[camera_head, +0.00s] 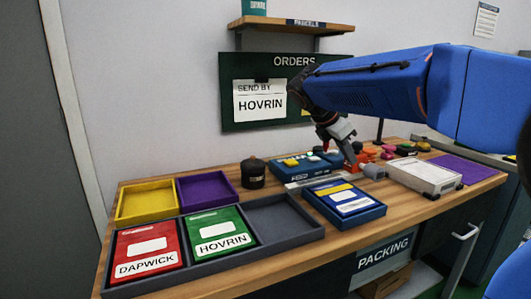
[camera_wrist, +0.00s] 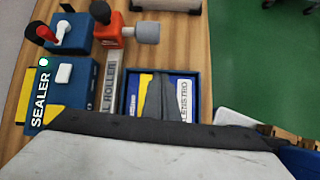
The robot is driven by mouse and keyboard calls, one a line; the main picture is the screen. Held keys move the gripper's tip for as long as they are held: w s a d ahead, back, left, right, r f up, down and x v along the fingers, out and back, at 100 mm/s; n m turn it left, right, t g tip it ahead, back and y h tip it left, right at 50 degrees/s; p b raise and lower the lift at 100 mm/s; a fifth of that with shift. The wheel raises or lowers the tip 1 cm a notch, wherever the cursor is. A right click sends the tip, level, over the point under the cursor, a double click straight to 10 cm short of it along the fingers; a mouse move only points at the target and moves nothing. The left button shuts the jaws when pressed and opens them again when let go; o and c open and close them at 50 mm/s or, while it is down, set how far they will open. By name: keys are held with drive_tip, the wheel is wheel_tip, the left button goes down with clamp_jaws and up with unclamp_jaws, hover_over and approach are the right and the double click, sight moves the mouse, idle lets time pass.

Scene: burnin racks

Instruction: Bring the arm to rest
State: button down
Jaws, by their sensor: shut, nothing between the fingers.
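My arm reaches in from the right in the head view, over the packing bench (camera_head: 282,278). My gripper (camera_head: 349,158) points down over the back of the bench, shut and empty. In the wrist view its dark fingers (camera_wrist: 157,85) are together and cover the middle of a blue tray (camera_wrist: 129,116). That tray (camera_head: 375,214) holds a blue packet with a yellow band and white label (camera_head: 350,201). I cannot tell the exact height of the fingertips above the bench.
A blue sealer (camera_wrist: 72,88) and an orange device with a grey knob (camera_wrist: 112,32) stand near my gripper. A dark sorting tray (camera_head: 262,252) holds red (camera_head: 150,245) and green packets (camera_head: 215,228). A black pot (camera_head: 252,174) and a white-topped box (camera_head: 423,174) flank the middle.

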drive_tip(key=s+f+m, duration=0.1)
drive_tip(key=s, duration=0.1)
drive_tip(key=s+d+f+m+y, duration=0.1)
drive_tip(key=s+m, duration=0.1)
drive_tip(key=s, duration=0.1)
drive_tip(key=s+d+f+m, duration=0.1)
drive_tip(key=s, duration=0.2)
drive_tip(key=shift+s+f+y, duration=0.2)
drive_tip(key=shift+y, duration=0.2)
drive_tip(key=s+a+f+m+t+y, duration=0.1)
drive_tip(key=s+f+m+y, duration=0.1)
drive_tip(key=s+f+m, duration=0.6)
drive_tip(key=s+a+f+m+t+y, duration=0.1)
drive_tip(key=s+f+m+y, duration=0.2)
drive_tip(key=s+f+m, duration=0.6)
drive_tip(key=s, duration=0.6)
drive_tip(key=shift+s+a+f, duration=0.15)
drive_tip(key=shift+s+a, duration=0.1)
drive_tip(key=shift+a, duration=0.15)
